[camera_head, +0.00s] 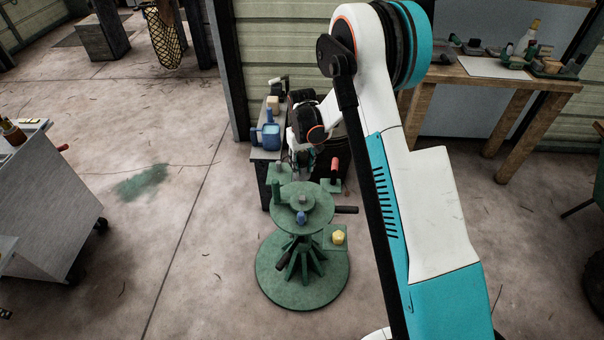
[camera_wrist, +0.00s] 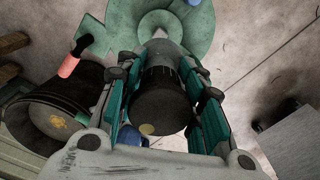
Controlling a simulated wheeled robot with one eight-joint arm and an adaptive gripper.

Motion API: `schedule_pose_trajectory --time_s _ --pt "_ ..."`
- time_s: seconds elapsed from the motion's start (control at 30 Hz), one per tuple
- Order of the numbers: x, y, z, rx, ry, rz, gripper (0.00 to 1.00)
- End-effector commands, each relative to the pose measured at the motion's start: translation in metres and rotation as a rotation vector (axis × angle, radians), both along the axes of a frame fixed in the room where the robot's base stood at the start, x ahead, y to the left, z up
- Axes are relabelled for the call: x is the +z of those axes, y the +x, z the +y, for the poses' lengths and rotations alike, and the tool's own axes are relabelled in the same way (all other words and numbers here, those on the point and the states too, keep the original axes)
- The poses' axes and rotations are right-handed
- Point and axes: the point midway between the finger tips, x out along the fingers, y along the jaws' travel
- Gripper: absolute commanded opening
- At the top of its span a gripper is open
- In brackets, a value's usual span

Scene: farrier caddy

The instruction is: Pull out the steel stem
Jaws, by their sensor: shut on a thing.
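The green caddy (camera_head: 302,270) stands on the floor, with a round top tray (camera_head: 290,208) above a wide round base. My gripper (camera_head: 304,168) is just above the back of the tray. In the wrist view, my gripper (camera_wrist: 157,65) is shut on a dark, ribbed cylinder with a grey tapered end, which I take to be the steel stem (camera_wrist: 160,88). Its narrow end points toward the green tray (camera_wrist: 205,35). I cannot tell whether that end sits in the caddy or is clear of it. My gripper mostly hides the stem in the head view.
The caddy carries a blue piece (camera_head: 301,218), a yellow piece (camera_head: 338,237) and a red-handled piece (camera_head: 334,168). A dark round container (camera_wrist: 55,118) is left in the wrist view. Open floor lies left of the caddy.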

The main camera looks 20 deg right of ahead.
Motion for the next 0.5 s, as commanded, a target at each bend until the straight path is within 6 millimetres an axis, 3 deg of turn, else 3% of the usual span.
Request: schedule_pose_trajectory --time_s 0.03,0.2,0.5 --pt "0.015 0.000 0.000 0.000 0.000 0.000 0.00" --pt "0.040 0.000 0.000 0.000 0.000 0.000 0.00" --pt "0.051 0.000 0.000 0.000 0.000 0.000 0.00"
